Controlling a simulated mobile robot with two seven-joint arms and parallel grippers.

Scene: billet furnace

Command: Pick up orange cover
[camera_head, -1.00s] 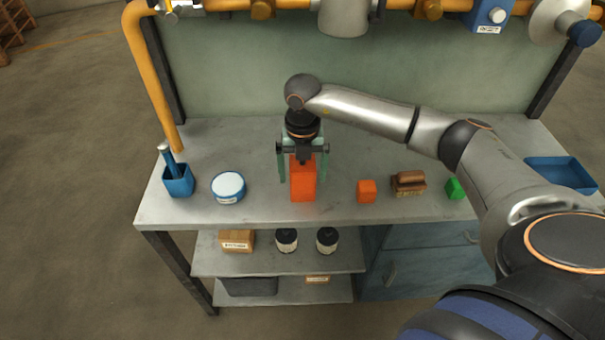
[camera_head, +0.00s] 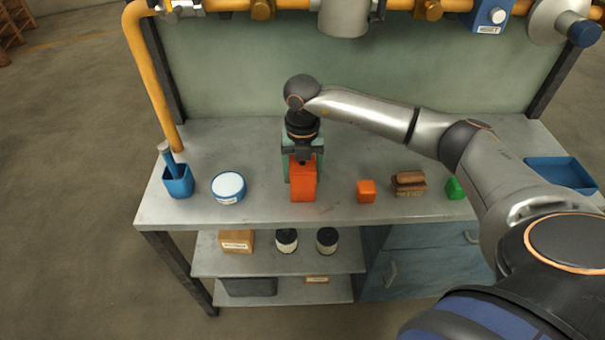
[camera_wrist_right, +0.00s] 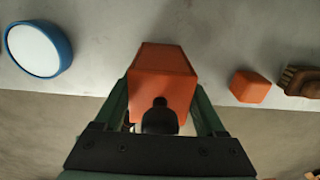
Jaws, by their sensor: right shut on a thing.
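The orange cover (camera_head: 303,184) is a tall orange box shape at the middle of the workbench, near its front edge. It also shows in the right wrist view (camera_wrist_right: 163,70), between the green fingers. My right gripper (camera_head: 302,168) reaches down on it from above and is shut on it, one finger on each side. The gripper body hides the cover's top in the head view. I cannot tell whether the cover's bottom touches the bench. My left gripper is not in view.
On the bench (camera_head: 255,138) stand a blue cup with a handle (camera_head: 178,182), a round blue-rimmed tub (camera_head: 228,187), a small orange cube (camera_head: 366,191), a brown brush (camera_head: 408,182), a green block (camera_head: 454,188) and a blue tray (camera_head: 560,173). Lower shelves hold a cardboard box (camera_head: 237,240) and dark-topped canisters (camera_head: 327,240).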

